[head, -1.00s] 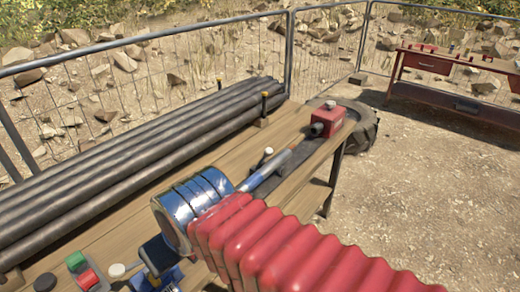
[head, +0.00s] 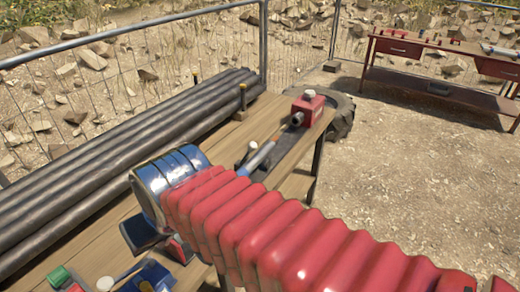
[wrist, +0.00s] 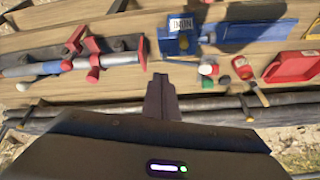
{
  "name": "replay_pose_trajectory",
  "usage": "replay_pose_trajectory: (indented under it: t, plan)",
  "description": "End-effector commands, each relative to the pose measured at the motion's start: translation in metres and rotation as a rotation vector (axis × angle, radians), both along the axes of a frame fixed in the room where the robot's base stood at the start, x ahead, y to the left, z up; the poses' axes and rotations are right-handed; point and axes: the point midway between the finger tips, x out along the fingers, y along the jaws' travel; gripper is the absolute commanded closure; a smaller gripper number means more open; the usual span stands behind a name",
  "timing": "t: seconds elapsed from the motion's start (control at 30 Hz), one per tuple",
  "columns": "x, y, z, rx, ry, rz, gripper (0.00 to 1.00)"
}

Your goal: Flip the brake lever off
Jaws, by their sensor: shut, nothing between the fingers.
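A blue unit with a pale-tipped lever (head: 128,273) sits on the wooden bench at the bottom left of the head view; I take it for the brake lever. Which way the lever is thrown is too small to tell. My gripper (wrist: 160,80) is shut and empty, its dark fingertips apart from the blue unit in the picture. In the head view the fingertips are hard to make out.
Green (head: 56,277) and red buttons stand beside the blue unit. Dark pipes (head: 130,118) lie along the bench's far side. A red box (head: 308,108) sits at the bench end, near a tyre (head: 342,118). A red tray-like thing (wrist: 292,66) is right of the buttons.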

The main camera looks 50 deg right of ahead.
Motion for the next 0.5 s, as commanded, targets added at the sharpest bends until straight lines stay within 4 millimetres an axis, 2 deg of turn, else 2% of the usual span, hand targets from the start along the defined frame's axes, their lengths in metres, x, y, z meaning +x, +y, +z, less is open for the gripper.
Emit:
replay_pose_trajectory:
  t: [0.27, 0.5]
  plan:
    - [0.039, -0.053, 0.009, 0.234, 0.046, -0.492, 1.0]
    - [0.07, -0.116, 0.012, 0.461, 0.065, -0.959, 1.0]
